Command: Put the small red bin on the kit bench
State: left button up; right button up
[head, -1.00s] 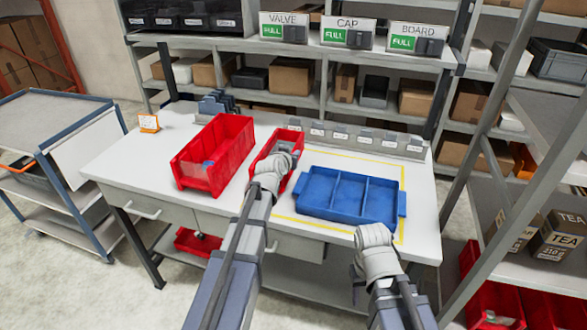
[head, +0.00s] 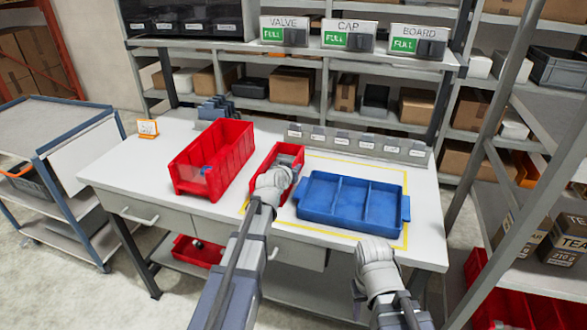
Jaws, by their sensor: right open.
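The small red bin (head: 262,164) is at the middle of the white kit bench (head: 150,180), between a larger red bin and a blue tray. My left gripper (head: 287,168) is at its right side and near end and appears shut on its wall; the fingertips are partly hidden. Whether the bin's underside touches the bench top is hard to tell. My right gripper (head: 375,248) is open and empty in front of the blue tray, near the bench's front edge.
The larger red bin (head: 213,158) stands left of the small one. The blue divided tray (head: 352,205) lies to the right inside a yellow outline. A label strip (head: 358,142) and dark holders (head: 215,108) line the back.

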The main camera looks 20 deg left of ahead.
pick_arm(q)
jog(key=shift+o, duration=1.3)
jog(key=shift+r, duration=0.15)
jog(key=p+v, duration=0.4)
jog(key=v, duration=0.8)
jog(key=shift+p, duration=0.4)
